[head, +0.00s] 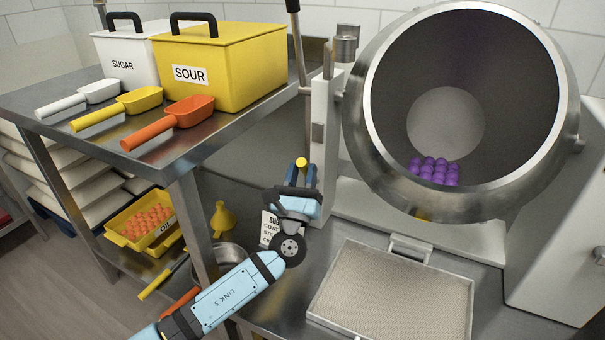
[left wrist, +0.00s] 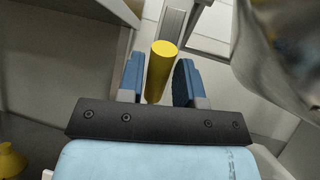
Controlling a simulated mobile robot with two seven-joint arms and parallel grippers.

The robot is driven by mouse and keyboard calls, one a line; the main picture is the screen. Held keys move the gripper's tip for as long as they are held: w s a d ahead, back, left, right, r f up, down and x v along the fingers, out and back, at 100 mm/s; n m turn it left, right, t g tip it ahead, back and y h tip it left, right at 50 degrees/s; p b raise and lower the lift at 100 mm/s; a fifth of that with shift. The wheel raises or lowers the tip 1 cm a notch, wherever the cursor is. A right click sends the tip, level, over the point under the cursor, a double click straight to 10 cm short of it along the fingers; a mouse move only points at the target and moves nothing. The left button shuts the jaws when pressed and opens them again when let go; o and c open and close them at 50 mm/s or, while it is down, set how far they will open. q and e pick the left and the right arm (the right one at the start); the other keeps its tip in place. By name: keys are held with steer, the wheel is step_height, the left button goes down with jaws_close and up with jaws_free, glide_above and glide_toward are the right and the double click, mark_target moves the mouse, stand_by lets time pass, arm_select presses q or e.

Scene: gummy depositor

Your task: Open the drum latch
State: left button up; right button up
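The large steel drum (head: 362,128) stands at the right of the head view with its wide mouth towards me and purple balls (head: 433,172) inside. A yellow cylindrical handle (head: 301,163), apparently the latch handle, is beside the white post left of the drum. My left gripper (head: 301,175) is at this handle, its blue fingers on either side. In the left wrist view the yellow handle (left wrist: 161,70) lies between the two fingers (left wrist: 160,80). I cannot tell whether both fingers press on it. My right gripper is not in view.
A steel table (head: 235,128) at left bears white and yellow bins (head: 225,60) and several scoops (head: 172,120). A shallow tray (head: 395,295) lies below the drum. A yellow funnel (head: 223,220) and a pot (head: 230,258) stand near my left forearm.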

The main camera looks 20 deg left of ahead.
arm_select(q)
steer(key=shift+o, duration=1.2)
steer(key=p+v, duration=0.1)
steer(key=v, duration=1.2)
steer(key=shift+s+f+p, duration=0.25)
steer(key=shift+s+p, duration=0.1)
steer(key=shift+p, duration=0.05)
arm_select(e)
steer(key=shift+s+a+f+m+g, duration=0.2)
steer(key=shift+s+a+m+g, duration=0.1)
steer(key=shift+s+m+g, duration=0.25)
